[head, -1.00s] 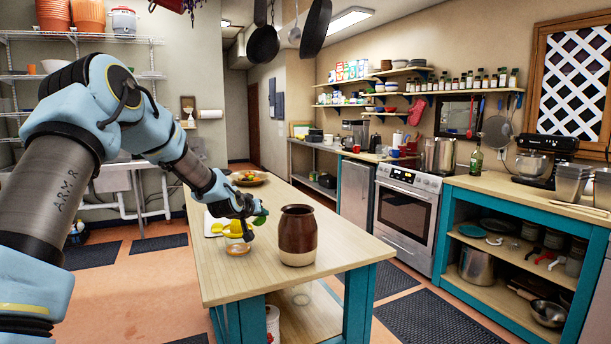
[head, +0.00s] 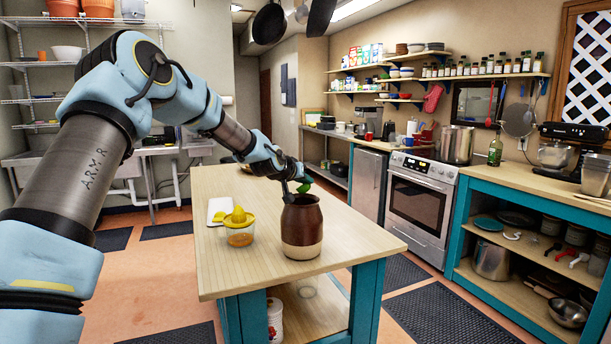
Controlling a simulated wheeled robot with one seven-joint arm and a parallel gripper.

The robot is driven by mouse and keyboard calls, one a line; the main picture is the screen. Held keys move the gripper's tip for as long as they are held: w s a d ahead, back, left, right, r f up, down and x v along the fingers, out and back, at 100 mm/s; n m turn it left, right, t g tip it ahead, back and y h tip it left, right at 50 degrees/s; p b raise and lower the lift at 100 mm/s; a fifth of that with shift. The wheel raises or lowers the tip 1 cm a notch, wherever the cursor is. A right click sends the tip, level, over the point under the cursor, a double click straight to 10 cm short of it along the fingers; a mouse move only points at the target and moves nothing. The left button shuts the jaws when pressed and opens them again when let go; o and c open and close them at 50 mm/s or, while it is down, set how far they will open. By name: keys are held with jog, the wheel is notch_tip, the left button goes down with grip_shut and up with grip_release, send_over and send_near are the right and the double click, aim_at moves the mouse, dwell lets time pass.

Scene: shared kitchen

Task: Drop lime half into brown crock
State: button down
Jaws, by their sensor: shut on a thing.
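The brown crock (head: 301,226), dark glazed above and pale at the base, stands upright on the wooden island table (head: 262,282). My gripper (head: 304,187) is just above the crock's mouth, at its back side. It is shut on the green lime half (head: 305,180), of which only a small part shows beside the fingers. I cannot tell from this view whether the lime is directly over the opening. The inside of the crock is hidden.
A yellow-topped citrus juicer (head: 239,228) stands left of the crock, with a white board (head: 217,210) behind it. The table front and right side are clear. A stove (head: 420,205) and counter stand to the right.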

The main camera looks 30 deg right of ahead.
jog(key=shift+f, duration=1)
jog(key=c, duration=0.8)
grip_release()
jog(key=shift+c, duration=0.2)
jog(key=shift+a, duration=0.1)
jog(key=b+v, duration=0.4)
jog(key=v, duration=0.6)
jog(key=shift+s+a+r, duration=0.2)
jog(key=shift+s, duration=0.1)
